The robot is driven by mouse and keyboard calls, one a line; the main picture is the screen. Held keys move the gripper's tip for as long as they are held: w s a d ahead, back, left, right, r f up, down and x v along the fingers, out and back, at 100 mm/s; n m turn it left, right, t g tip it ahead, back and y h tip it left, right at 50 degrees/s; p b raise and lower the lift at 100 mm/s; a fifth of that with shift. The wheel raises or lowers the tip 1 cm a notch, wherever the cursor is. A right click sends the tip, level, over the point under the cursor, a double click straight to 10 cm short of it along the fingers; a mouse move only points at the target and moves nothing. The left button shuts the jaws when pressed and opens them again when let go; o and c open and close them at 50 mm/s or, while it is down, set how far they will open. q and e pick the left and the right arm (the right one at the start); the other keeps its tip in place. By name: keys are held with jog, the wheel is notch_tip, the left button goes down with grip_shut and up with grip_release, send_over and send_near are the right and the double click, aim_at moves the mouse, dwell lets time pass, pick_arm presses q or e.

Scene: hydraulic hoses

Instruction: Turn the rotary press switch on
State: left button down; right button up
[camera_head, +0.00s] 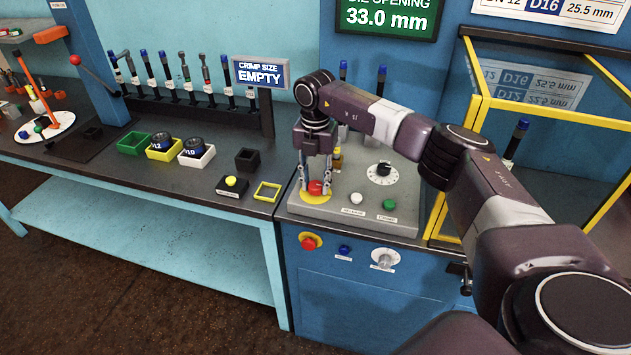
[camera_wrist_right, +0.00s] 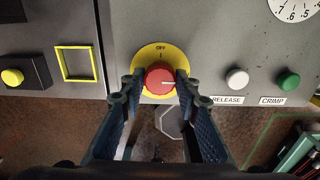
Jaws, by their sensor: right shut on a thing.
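The rotary press switch is a red knob (camera_head: 316,187) on a yellow round plate, on the grey top of the blue press cabinet. In the right wrist view the red knob (camera_wrist_right: 158,77) sits between my fingertips, and the yellow plate (camera_wrist_right: 160,52) reads OFF at its top edge. A white line on the knob points to the right in that view, away from the OFF mark. My right gripper (camera_head: 315,188) points down and is shut on the knob, a fingertip on each side. My left gripper is not in view.
A white RELEASE button (camera_head: 356,198) and a green CRIMP button (camera_head: 389,204) are right of the knob, with a dial (camera_head: 383,173) behind. A red stop button (camera_head: 308,242) is on the cabinet front. A yellow-framed guard (camera_head: 470,150) stands at right.

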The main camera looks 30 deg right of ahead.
aim_at(316, 184)
jog(key=shift+w+r, duration=0.1)
jog(key=o, duration=1.2)
jog(key=shift+c, duration=0.2)
notch_tip(316, 184, up, 12)
